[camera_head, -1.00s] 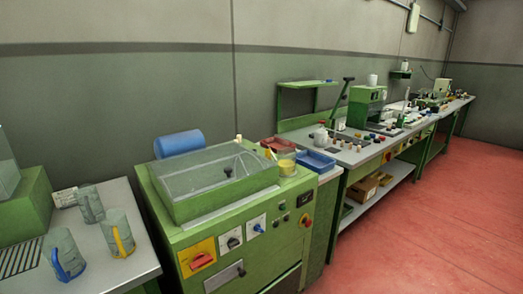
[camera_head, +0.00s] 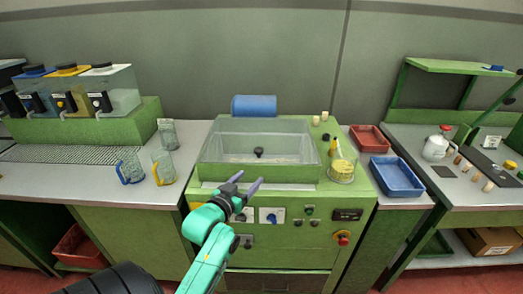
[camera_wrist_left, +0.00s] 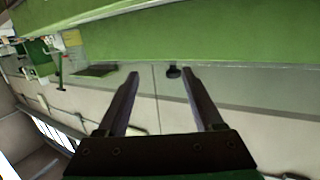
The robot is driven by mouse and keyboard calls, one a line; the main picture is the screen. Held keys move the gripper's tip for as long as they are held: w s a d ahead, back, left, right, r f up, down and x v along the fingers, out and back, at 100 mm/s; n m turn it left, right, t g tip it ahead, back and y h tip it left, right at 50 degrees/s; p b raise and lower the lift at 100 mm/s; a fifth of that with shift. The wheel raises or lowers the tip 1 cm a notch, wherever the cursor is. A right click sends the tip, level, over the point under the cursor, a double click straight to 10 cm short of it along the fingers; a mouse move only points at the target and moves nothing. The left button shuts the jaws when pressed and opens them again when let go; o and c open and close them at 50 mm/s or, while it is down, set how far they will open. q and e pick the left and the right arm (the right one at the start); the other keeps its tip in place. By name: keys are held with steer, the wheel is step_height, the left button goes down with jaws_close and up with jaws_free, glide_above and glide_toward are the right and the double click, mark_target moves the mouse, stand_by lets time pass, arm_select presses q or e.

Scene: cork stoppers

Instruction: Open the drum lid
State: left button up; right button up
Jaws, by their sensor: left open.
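The drum lid (camera_head: 222,142) is a clear, box-like cover on the green machine (camera_head: 310,255), and it is down. A small black knob (camera_head: 258,152) shows at the lid's middle. My left gripper (camera_head: 249,181) is open and empty, just in front of the lid's front edge, with its fingers pointing toward it. In the left wrist view the open fingers (camera_wrist_left: 160,74) have nothing between them, and a small dark knob-like thing (camera_wrist_left: 174,71) shows beyond, near the right-hand finger. I cannot tell its distance. My right gripper is out of view.
A blue cylinder (camera_head: 254,105) is behind the lid. A clear cup with yellow contents (camera_head: 342,168) stands right of it, then red (camera_head: 369,138) and blue (camera_head: 397,176) trays. Jugs (camera_head: 163,168) stand on the left counter. Switches (camera_head: 271,215) line the machine's front.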

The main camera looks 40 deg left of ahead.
arm_select(q)
step_height(320, 180, up, 4)
steer(key=a+t+y, duration=0.1)
steer(key=a+t, duration=0.1)
steer(key=p, duration=0.3)
glide_toward(262, 145)
steer(key=shift+n+g, duration=0.3)
steer(key=w+r, duration=0.2)
steer(key=w, duration=0.1)
steer(key=w+r, duration=0.1)
steer(key=w, duration=0.1)
steer(key=shift+w+d+r, duration=0.25)
steer(key=shift+d+r, duration=0.05)
steer(key=shift+r, duration=0.05)
steer(key=shift+w, duration=0.4)
steer(key=shift+a, duration=0.1)
jaws_close()
